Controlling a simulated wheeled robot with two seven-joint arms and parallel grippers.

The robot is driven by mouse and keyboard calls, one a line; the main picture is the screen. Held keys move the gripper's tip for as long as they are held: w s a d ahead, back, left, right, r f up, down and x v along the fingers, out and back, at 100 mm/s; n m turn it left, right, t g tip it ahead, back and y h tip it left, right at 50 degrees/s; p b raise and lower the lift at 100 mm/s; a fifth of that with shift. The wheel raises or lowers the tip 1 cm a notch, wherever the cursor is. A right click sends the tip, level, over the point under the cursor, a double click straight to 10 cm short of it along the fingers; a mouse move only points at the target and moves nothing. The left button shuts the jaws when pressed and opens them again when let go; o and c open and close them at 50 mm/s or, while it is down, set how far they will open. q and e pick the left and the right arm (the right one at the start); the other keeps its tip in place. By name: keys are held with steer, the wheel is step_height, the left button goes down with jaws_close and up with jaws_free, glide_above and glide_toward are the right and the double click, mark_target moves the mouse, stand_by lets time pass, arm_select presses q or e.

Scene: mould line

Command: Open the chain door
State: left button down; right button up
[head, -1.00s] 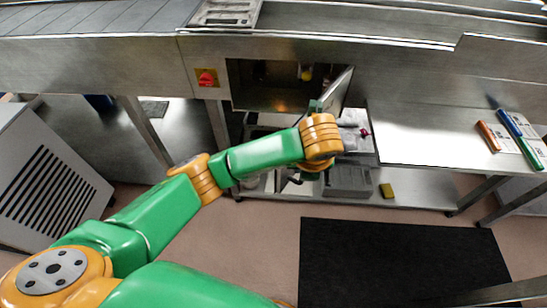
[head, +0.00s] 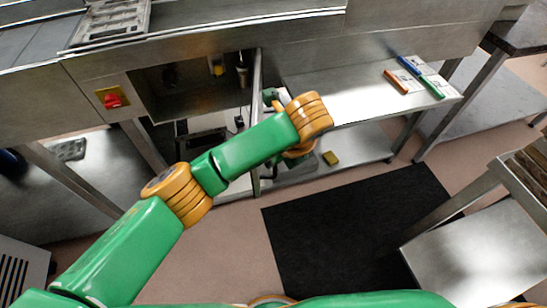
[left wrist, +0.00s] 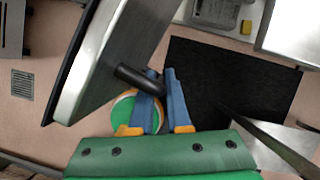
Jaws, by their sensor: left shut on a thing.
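The chain door (head: 256,120) stands open, its metal panel seen almost edge-on at the right side of the open compartment (head: 185,92). In the left wrist view the door's steel panel (left wrist: 122,48) fills the upper left, with a black bar handle (left wrist: 130,75) sticking out from it. My left gripper (left wrist: 162,80) has its blue fingers on either side of the handle's end and is shut on it. In the head view my own left wrist hides the fingers and the handle. My right gripper is in neither view.
A red switch on a yellow plate (head: 112,97) is left of the compartment. A steel shelf (head: 350,92) with coloured markers (head: 396,82) is to the right. A yellow block (head: 330,158) lies on the lower shelf. The black floor mat (head: 350,225) is clear.

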arm_select(q)
steer(key=c, duration=0.9)
jaws_free()
steer(key=shift+w, duration=0.1)
steer(key=p+v, duration=0.2)
steer(key=v, duration=0.5)
steer(key=shift+r+p, duration=0.1)
steer(key=shift+p, duration=0.3)
